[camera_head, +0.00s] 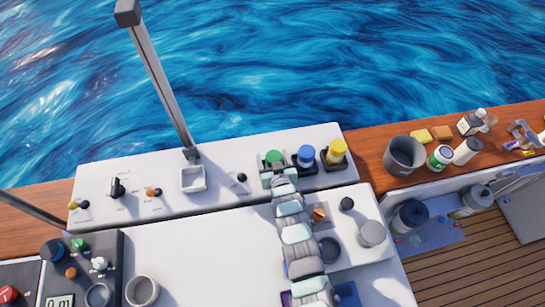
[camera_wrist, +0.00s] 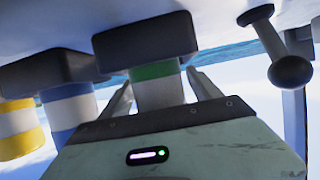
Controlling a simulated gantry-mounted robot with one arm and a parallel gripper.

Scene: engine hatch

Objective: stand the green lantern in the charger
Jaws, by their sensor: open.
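The green lantern (camera_head: 274,156) is at the left end of a row of lanterns on the white ledge. In the wrist view, which looks upside down, the lantern (camera_wrist: 157,86) has a white body and a green band. It meets a dark charger block (camera_wrist: 145,40) and appears upright in it. My gripper (camera_head: 278,169) is at the lantern, with one finger on each side in the wrist view (camera_wrist: 160,92). The fingers are open and stand apart from the body. My gripper hides the lantern's lower part and the charger in the head view.
A blue lantern (camera_head: 306,154) and a yellow lantern (camera_head: 336,151) stand in dark holders to the right. A black knob (camera_head: 241,177) and a square white tray (camera_head: 193,179) are to the left. A grey cup (camera_head: 405,156) and bottles stand on the wooden rail.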

